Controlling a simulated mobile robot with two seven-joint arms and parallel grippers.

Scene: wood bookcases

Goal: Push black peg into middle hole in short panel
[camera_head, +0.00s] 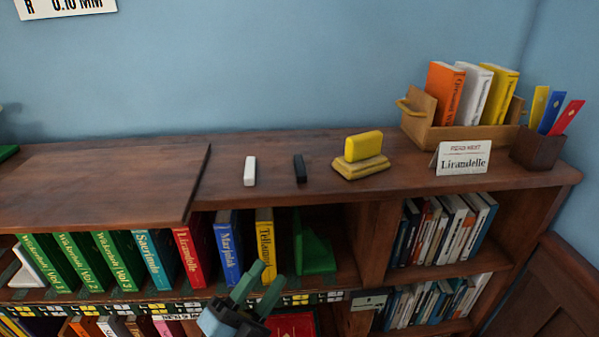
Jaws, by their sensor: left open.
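A small black bar (300,168), the only thing here that looks like a black peg, lies on the bookcase top (325,150), apart from its neighbours. I cannot make out a short panel with holes. A flat dark wooden board (100,185) lies on the left part of the top; no hole shows in it. My left gripper (267,275), with green fingers, is open in front of the bookcase, below and in front of the black bar. Nothing shows between its fingers. My right gripper is not in view.
A white bar (250,171) lies left of the black one, and a yellow block on a stand (361,167) is to the right. A book box (465,135), a sign (462,158) and a pen holder (537,148) fill the right end. Upright books (187,257) stand below.

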